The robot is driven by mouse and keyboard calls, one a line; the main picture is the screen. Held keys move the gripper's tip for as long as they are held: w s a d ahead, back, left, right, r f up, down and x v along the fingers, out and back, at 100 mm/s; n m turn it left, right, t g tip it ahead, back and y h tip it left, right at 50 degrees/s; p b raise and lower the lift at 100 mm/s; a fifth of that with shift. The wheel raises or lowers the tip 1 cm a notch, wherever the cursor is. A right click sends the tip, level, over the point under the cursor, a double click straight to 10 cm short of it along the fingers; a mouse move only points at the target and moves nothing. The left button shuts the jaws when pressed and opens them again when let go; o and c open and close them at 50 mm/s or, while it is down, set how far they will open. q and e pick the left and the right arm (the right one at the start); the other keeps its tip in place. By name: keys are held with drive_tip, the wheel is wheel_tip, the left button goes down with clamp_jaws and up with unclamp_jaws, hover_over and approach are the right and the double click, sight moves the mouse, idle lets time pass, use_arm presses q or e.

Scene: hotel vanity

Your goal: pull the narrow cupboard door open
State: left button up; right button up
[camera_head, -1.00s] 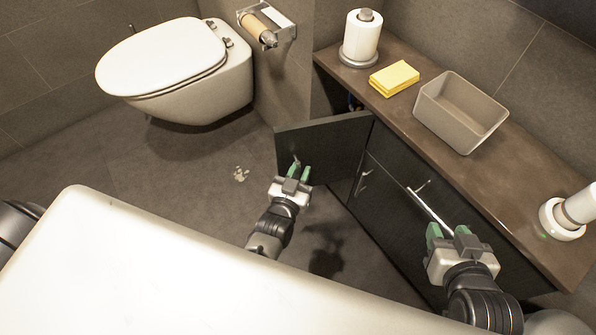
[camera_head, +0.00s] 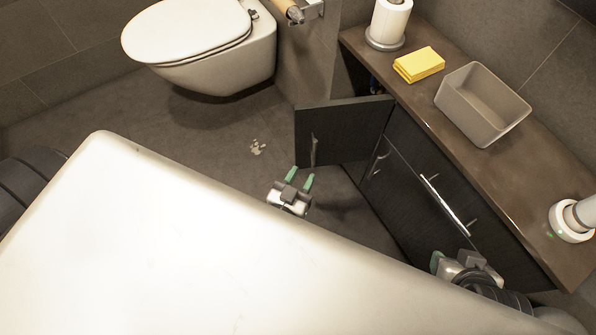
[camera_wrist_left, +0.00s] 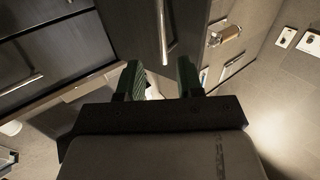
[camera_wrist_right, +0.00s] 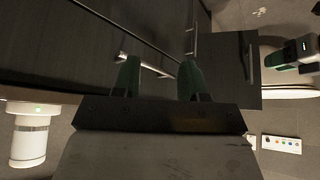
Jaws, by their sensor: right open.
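The narrow cupboard door (camera_head: 342,132) is dark and stands swung wide out from the vanity, with a gap to the cupboard inside behind it. Its upright bar handle (camera_head: 314,151) faces me. My left gripper (camera_head: 300,178) is open and empty, just below and in front of the handle, apart from it. In the left wrist view, the handle (camera_wrist_left: 163,35) shows beyond the spread green fingers (camera_wrist_left: 160,80). My right gripper (camera_head: 451,262) is low beside the drawer fronts, partly hidden by my white body. In the right wrist view, its fingers (camera_wrist_right: 160,80) are apart with nothing between them.
Closed fronts with bar handles (camera_head: 446,203) lie right of the door.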

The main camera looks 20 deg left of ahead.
use_arm(q)
drive_tip(key=shift+s, duration=1.05)
use_arm(e)
drive_tip(key=shift+s+d+f+g, duration=0.15)
drive_tip(key=shift+s+g, duration=0.15)
drive_tip(key=shift+s, duration=0.1)
drive_tip(key=shift+s+d+f+g, duration=0.1)
drive_tip(key=shift+s+d+g, duration=0.05)
drive_tip(key=shift+s+g, duration=0.2)
use_arm(q)
drive_tip(key=shift+c, duration=0.2)
